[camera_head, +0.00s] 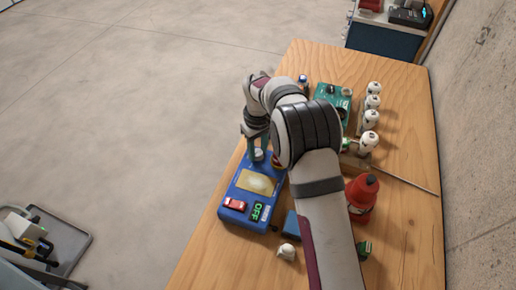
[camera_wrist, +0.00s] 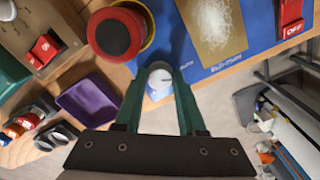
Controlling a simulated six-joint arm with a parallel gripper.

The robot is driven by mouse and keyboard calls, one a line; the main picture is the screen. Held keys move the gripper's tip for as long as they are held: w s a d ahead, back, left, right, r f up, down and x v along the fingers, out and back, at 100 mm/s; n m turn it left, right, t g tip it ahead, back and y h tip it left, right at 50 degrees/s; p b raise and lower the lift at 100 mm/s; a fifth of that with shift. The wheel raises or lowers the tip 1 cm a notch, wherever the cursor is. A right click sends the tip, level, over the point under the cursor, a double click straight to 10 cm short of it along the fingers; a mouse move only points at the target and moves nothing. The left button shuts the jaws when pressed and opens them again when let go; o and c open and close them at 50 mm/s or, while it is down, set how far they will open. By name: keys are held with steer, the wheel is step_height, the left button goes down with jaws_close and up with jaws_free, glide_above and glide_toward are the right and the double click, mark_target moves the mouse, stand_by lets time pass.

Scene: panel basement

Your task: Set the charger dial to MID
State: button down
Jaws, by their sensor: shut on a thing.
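The charger is a blue box (camera_head: 240,213) on the wooden bench, and its blue top (camera_wrist: 262,30) fills the upper right of the wrist view. Its dial is a small white knob (camera_wrist: 160,78) near one edge of that top. My gripper (camera_wrist: 161,82) is shut on the dial, with one green finger on each side. In the head view my gripper (camera_head: 257,152) is over the far end of the box. The dial shows a short dark mark, but the small print beside it is too blurred to read.
A red bottle (camera_head: 362,192) and white-topped objects (camera_head: 368,142) stand to the right.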

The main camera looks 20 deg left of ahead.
mark_target(258, 153)
steer(key=m, duration=0.4)
steer(key=shift+m, duration=2.5)
steer(key=c, duration=0.5)
jaws_free()
step_height(258, 153, up, 16)
